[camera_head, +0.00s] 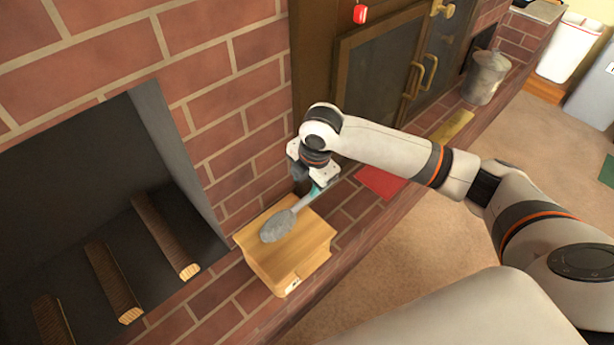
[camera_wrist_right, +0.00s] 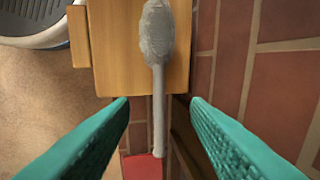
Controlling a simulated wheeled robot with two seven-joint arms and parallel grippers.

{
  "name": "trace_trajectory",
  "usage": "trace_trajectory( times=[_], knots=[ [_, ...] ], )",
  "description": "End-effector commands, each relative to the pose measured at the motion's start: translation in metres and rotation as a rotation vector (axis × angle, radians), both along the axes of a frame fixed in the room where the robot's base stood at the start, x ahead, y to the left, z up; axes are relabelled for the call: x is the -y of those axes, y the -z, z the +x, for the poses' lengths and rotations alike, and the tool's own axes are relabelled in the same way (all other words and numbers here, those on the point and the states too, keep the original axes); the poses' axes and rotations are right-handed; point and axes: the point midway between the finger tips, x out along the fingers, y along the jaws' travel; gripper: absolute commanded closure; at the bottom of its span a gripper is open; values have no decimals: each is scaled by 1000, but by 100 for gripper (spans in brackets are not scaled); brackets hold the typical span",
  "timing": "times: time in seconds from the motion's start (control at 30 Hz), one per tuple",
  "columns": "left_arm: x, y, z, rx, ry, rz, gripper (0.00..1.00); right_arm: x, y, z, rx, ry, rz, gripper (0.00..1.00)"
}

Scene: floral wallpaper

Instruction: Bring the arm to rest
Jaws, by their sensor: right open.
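My right gripper (camera_head: 318,186) is above the far end of a wooden box on the brick ledge. It is open, with teal fingers apart in the right wrist view (camera_wrist_right: 160,103). A grey long-handled tool with a rounded head (camera_head: 277,227) lies on the wooden box (camera_head: 303,258), its handle sticking out past the box edge. In the wrist view the tool (camera_wrist_right: 157,32) shows between the fingers, with a gap on each side; I cannot tell its exact height below them. My left gripper is not in view.
A fireplace opening with several logs (camera_head: 161,236) is at the left. A red flat item (camera_head: 380,182) and a yellow one (camera_head: 452,127) lie on the brick ledge. A grey bucket (camera_head: 485,77) stands farther back. The carpet (camera_head: 400,255) is open in front.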

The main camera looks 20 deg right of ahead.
Motion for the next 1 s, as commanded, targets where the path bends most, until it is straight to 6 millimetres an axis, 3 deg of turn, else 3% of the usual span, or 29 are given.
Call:
trace_trajectory(
  times=[0.53,0.63,0.83,1.0],
  knots=[
    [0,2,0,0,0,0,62,0,-1,0,0,1,0,57],
    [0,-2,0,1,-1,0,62,-7,3,-6,-2,11,16,57],
    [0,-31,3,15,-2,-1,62,-54,28,-49,-3,161,144,57],
    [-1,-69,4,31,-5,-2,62,-84,41,-97,-10,462,304,57]
  ],
)
